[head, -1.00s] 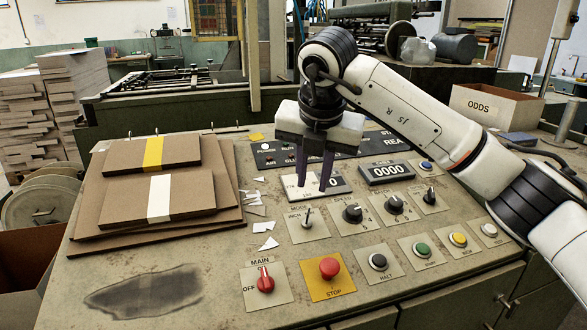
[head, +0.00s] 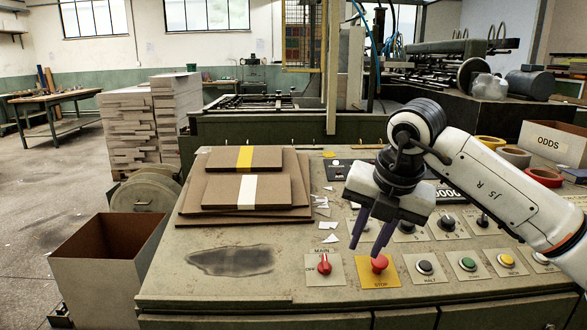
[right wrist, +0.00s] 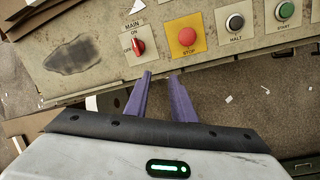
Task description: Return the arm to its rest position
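My right gripper (head: 369,240) hangs over the control panel (head: 230,288) in the head view, its two purple fingers pointing down. The fingers stand a little apart with nothing between them. In the head view they overlap the red stop button (head: 379,264) on its yellow plate. In the right wrist view the fingertips (right wrist: 161,75) show below the stop button (right wrist: 187,37), in front of the panel's front edge. I see no contact with the button. My left gripper is not in the head view.
Stacked brown boards (head: 247,193) lie on the panel's left. The red main switch (head: 324,267) sits left of the stop button. An open brown carton (head: 100,290) stands left of the panel. An ODDS box (head: 555,143) and tape rolls (head: 514,156) are at right.

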